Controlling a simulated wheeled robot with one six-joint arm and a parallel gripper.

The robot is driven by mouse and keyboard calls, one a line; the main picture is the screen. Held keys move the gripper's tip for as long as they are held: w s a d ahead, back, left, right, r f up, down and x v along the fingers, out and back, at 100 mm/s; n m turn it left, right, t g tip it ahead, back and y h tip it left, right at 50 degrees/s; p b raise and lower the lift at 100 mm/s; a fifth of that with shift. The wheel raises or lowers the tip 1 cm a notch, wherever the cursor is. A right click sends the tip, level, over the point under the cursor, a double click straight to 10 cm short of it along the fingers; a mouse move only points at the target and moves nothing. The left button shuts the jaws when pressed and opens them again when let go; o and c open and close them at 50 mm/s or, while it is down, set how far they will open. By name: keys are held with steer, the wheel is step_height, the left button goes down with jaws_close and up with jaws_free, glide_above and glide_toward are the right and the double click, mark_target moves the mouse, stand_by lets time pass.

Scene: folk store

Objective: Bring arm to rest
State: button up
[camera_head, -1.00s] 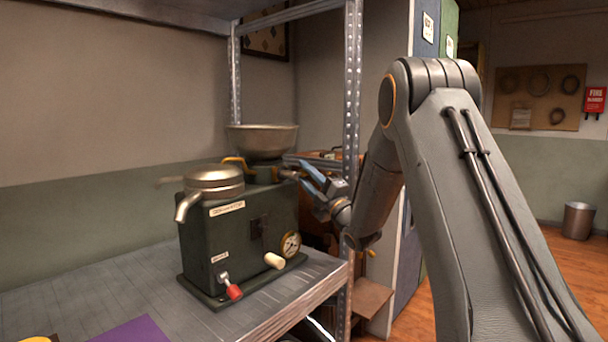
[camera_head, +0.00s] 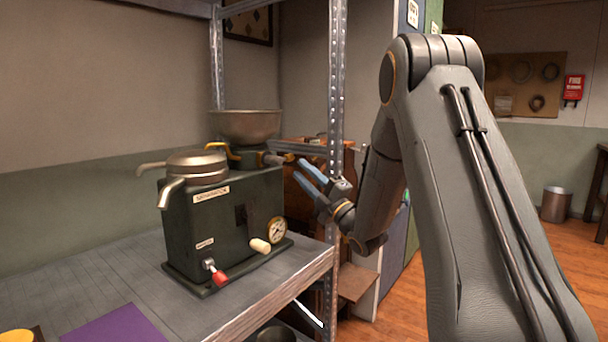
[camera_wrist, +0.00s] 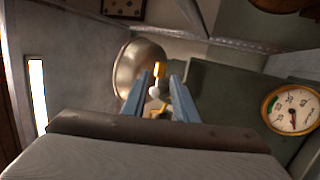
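My gripper (camera_head: 312,176) is raised at the right side of a dark green machine (camera_head: 225,220), near the shelf's front post. Its two blue fingers stand apart with nothing seen between them, so it is open. In the wrist view the gripper (camera_wrist: 166,84) points toward a small white-tipped part with a yellow band (camera_wrist: 157,78), which lies beyond the fingertips. I cannot tell how far the fingertips are from it. My arm is bent, its elbow high at the right of the head view.
The machine stands on a grey metal shelf (camera_head: 80,275) and has a metal bowl (camera_head: 247,126), a gauge (camera_head: 277,230) and a red-tipped lever (camera_head: 220,279). A shelf post (camera_head: 336,120) stands close to my gripper. A purple sheet (camera_head: 115,327) lies at the front. Open floor is at the right.

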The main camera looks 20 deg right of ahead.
steer(key=s+a+f+m+g+h, duration=0.4)
steer(key=s+f+m+g+h, duration=0.6)
steer(key=m, duration=0.4)
steer(key=s+a+f+m+g, duration=0.2)
steer(key=s+f+g, duration=0.15)
steer(key=s, duration=0.55)
steer(key=s+a+f+m+g, duration=0.1)
steer(key=s+f+m+g, duration=0.25)
steer(key=s, duration=0.55)
steer(key=s+a+m+g+p, duration=0.1)
steer(key=s+a+m+g, duration=0.2)
steer(key=s, duration=1.3)
steer(key=d+r+g+p, duration=0.1)
steer(key=d+r+p, duration=0.3)
steer(key=p, duration=0.7)
steer(key=shift+d+r, duration=0.25)
steer(key=shift+r, duration=0.2)
